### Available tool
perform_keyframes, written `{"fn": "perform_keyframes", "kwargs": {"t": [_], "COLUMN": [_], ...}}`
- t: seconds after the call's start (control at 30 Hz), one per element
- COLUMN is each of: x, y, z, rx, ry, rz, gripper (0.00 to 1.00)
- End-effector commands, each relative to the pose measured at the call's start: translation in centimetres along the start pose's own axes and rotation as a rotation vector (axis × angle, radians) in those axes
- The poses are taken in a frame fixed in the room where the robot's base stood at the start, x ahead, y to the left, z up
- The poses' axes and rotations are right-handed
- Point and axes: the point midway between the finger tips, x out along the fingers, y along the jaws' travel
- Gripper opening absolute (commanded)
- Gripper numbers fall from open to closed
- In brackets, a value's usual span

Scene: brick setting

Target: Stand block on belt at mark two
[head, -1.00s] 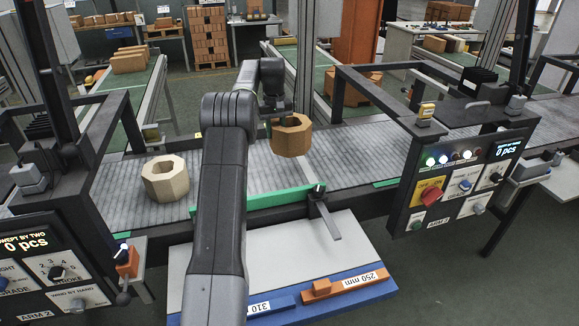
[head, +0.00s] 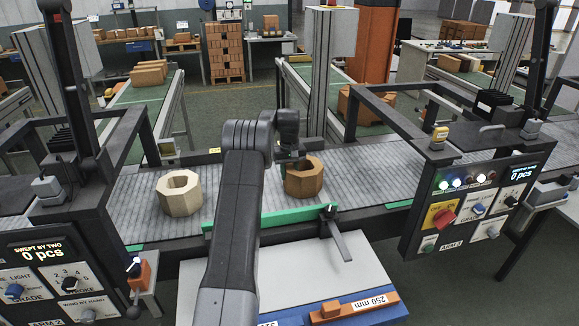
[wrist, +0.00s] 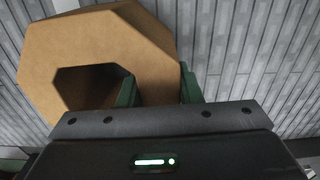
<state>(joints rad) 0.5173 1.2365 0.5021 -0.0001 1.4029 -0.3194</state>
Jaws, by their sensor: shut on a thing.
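My gripper (head: 292,164) is shut on the wall of a brown octagonal hollow block (head: 305,183), over the grey slatted belt (head: 245,202). In the wrist view the brown block (wrist: 95,35) fills the upper left, with one green finger in its hole and one outside; the gripper (wrist: 160,88) grips its wall. Whether the block touches the belt I cannot tell. A pale octagonal hollow block (head: 181,198) stands on the belt to the left. A green strip (head: 275,216) runs along the belt's near edge. No mark labelled two is clearly readable on the belt.
A control panel (head: 470,210) stands at the right and another (head: 65,275) at the left, both with dark frames over the belt. A metal lever (head: 338,238) juts from the near edge. A white table (head: 300,275) with an orange 250 mm gauge (head: 353,307) lies in front.

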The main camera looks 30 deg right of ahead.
Motion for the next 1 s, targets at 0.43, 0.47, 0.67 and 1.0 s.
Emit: {"fn": "perform_keyframes", "kwargs": {"t": [0.43,0.47,0.67,1.0], "x": [0.1,0.1,0.1,-4.0], "y": [0.0,0.0,0.0,0.0], "z": [0.0,0.0,0.0,-0.1], "rx": [0.0,0.0,0.0,0.0], "ry": [0.0,0.0,0.0,0.005], "rz": [0.0,0.0,0.0,0.002], "gripper": [0.54,0.54,0.54,0.54]}}
